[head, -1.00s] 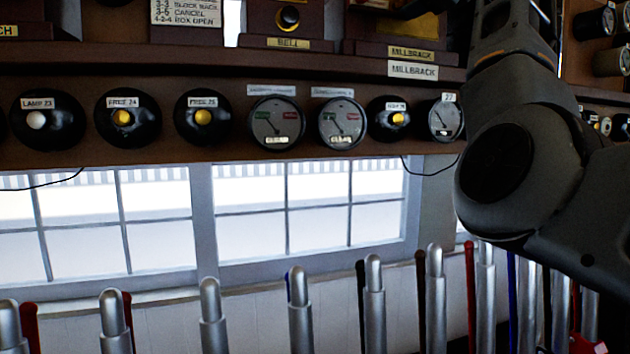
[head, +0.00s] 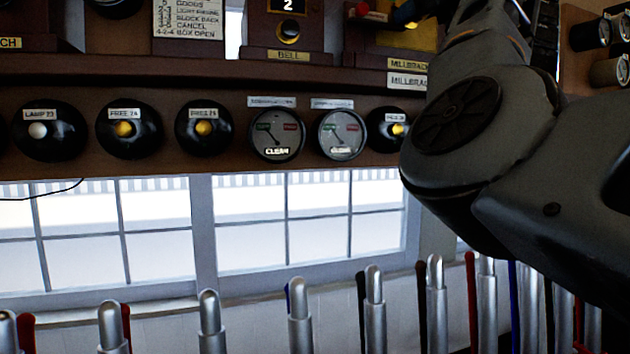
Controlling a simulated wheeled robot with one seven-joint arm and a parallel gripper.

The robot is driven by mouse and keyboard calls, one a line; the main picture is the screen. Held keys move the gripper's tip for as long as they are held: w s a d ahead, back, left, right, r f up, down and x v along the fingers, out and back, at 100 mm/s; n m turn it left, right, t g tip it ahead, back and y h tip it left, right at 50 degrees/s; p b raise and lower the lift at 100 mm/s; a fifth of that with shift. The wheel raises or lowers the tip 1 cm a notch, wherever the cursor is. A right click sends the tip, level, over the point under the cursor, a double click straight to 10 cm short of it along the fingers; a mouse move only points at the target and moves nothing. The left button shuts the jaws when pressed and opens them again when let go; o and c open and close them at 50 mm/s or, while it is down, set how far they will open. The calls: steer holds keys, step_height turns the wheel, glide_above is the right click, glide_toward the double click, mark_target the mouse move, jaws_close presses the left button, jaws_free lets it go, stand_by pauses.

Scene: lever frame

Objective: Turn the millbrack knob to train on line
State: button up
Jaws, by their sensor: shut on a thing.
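The millbrack instrument (head: 388,42) is a dark wooden case with a yellow face, on the shelf at the top right of the head view. MILLBRACK labels (head: 406,80) sit at and below its base. A small red part (head: 362,8) shows on its upper left. The top of the picture cuts off the instrument, and I cannot see the knob's setting. My gripper (head: 404,12) shows only in part at the top edge, in front of the instrument. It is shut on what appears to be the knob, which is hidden.
A bell instrument (head: 289,55) stands on the shelf to the left. Below are round black plungers (head: 128,130) and two dials (head: 277,134). A row of metal levers (head: 300,310) runs along the bottom, before a window (head: 310,215). My arm covers the right side.

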steer(key=shift+a+r, duration=0.1)
steer(key=shift+m, duration=2.4)
steer(key=o, duration=1.4)
steer(key=shift+b+v, duration=1.2)
steer(key=shift+v, duration=1.85)
